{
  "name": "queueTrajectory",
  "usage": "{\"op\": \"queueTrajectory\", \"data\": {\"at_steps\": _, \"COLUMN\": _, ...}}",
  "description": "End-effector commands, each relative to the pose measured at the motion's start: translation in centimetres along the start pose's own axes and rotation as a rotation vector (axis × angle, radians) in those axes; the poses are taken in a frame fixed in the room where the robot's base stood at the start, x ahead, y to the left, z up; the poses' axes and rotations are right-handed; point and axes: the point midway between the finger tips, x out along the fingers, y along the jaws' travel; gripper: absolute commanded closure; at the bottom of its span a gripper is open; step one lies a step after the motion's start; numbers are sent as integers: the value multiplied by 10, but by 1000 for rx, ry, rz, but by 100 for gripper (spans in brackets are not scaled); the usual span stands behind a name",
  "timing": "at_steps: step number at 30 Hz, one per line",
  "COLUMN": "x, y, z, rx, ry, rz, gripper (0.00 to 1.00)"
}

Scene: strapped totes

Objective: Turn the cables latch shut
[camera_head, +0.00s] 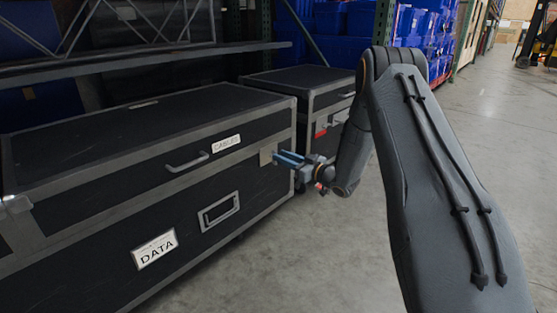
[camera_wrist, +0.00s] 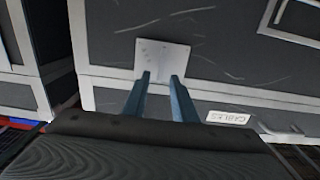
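A black case with grey metal edges (camera_head: 100,190) carries a CABLES label (camera_head: 226,143) on its lid front. That label shows upside down in the wrist view (camera_wrist: 228,117). A pale latch plate (camera_head: 265,157) sits at the lid seam near the case's right end. In the wrist view the plate (camera_wrist: 162,56) lies just beyond my fingertips. My gripper (camera_head: 280,157) is at this plate, its two blue fingers apart. In the wrist view my gripper (camera_wrist: 160,78) has a clear gap between the fingers. I cannot tell whether they touch the plate, or how the latch is turned.
A lid handle (camera_head: 187,162), a recessed handle (camera_head: 219,210) and a DATA label (camera_head: 154,249) are on the same case front. A second black case (camera_head: 300,80) stands behind. A shelf beam (camera_head: 140,62) runs above the cases. The concrete floor (camera_head: 310,250) at right is clear.

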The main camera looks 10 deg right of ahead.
Motion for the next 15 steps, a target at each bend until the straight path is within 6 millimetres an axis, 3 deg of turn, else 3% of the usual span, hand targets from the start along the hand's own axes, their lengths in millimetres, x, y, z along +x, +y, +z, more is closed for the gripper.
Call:
{"op": "queueTrajectory", "data": {"at_steps": 6, "x": 23, "y": 0, "z": 1, "rx": -1, "ry": 0, "rz": 0, "gripper": 75}}
{"op": "queueTrajectory", "data": {"at_steps": 15, "x": 26, "y": 0, "z": 0, "rx": 0, "ry": -1, "rz": 1, "gripper": 75}}
